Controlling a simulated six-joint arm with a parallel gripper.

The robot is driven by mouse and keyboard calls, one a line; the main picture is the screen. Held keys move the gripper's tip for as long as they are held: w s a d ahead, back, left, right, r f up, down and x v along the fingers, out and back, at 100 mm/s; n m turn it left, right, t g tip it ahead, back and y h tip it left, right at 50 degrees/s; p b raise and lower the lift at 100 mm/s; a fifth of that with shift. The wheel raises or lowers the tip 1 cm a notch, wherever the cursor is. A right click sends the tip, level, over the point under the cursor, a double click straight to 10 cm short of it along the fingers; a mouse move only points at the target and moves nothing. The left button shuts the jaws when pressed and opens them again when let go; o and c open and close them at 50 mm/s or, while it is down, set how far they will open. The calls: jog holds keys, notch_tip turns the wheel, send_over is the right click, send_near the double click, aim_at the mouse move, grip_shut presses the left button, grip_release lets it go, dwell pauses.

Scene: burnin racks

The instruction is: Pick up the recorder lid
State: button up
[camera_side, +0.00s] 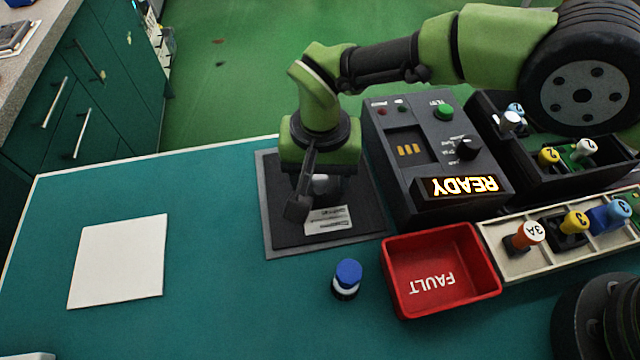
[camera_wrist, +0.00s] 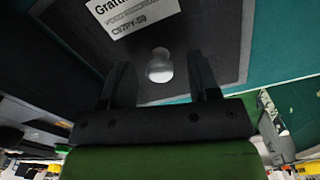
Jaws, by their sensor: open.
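The recorder lid (camera_side: 363,208) is a dark flat panel within a grey border on the teal bench. A white printed label (camera_side: 328,220) lies on it, and the label shows in the wrist view (camera_wrist: 132,12) with part of its text cut off. A pale rounded knob (camera_wrist: 159,66) stands up from the lid. My gripper (camera_side: 312,197) points down over the lid. In the wrist view its open fingers (camera_wrist: 162,78) are on either side of the knob with gaps, gripping nothing. I cannot tell how far the fingertips are above the lid.
A black tester (camera_side: 400,180) with a lit READY display stands right of the lid. A red FAULT tray (camera_side: 388,270) and a small blue-capped bottle (camera_side: 347,278) are in front. A cream rack (camera_side: 510,268) is at the right. A white square (camera_side: 118,262) lies left; bench between is clear.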

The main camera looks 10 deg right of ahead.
jog(key=shift+f, duration=0.4)
grip_shut()
jog(key=shift+r, duration=0.15)
